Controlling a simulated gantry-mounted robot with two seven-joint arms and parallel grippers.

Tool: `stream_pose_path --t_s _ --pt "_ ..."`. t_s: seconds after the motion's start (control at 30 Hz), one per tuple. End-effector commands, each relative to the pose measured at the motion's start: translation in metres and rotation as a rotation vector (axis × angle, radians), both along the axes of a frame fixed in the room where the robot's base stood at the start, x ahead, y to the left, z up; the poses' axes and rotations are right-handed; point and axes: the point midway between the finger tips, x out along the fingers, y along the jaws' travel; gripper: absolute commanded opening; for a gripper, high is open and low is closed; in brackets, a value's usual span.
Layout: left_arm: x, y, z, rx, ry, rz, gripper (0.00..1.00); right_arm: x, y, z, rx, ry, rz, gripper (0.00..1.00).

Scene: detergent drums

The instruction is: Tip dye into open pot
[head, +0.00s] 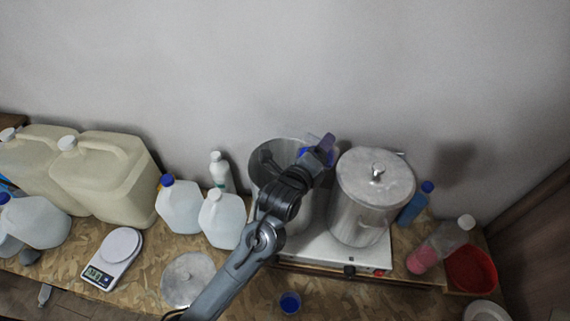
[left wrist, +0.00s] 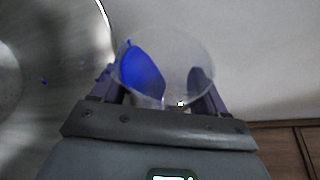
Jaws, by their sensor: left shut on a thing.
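My left gripper (head: 320,152) is shut on a small clear cup, which shows in the left wrist view (left wrist: 178,60) between the fingers. Blue dye (left wrist: 142,70) lies against the cup's left side, and the cup looks tilted. In the head view the gripper is over the right rim of the open steel pot (head: 262,150). In the left wrist view the pot's inside (left wrist: 60,40) fills the left, with a small blue spot (left wrist: 44,82) in it. My arm hides part of the pot. My right gripper is not in view.
A lidded pot (head: 360,210) stands close to the right on the same hotplate (head: 318,250). A loose lid (head: 187,280), a scale (head: 112,258) and a blue-filled cup (head: 290,303) are in front. Jugs (head: 180,208) stand left; bottles (head: 412,208) and a red bowl (head: 470,270) right.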

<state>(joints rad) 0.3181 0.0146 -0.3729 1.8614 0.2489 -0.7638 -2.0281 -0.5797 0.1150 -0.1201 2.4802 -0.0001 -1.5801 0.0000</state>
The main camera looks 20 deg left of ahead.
Motion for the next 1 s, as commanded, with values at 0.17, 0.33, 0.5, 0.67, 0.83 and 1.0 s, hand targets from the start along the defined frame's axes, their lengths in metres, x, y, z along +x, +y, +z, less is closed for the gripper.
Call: stream_pose_path --t_s 0.17,0.33,0.5,0.67,0.83,1.0 --pt "-0.001 0.001 0.001 -0.049 -0.009 0.0 0.41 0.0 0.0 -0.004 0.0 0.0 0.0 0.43" --pt "0.0 0.001 0.003 -0.086 -0.019 0.0 0.41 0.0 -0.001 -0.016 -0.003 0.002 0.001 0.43" --pt "0.0 0.002 0.005 -0.1 -0.022 0.0 0.41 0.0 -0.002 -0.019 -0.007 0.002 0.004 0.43" --pt "0.0 0.002 0.005 -0.112 -0.024 0.001 0.41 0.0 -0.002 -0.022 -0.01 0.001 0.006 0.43" --pt "-0.001 0.003 0.004 -0.127 -0.028 -0.001 0.41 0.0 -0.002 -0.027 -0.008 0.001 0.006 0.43" --pt "-0.001 0.005 0.003 -0.144 -0.032 0.0 0.41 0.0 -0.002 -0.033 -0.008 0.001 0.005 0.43"
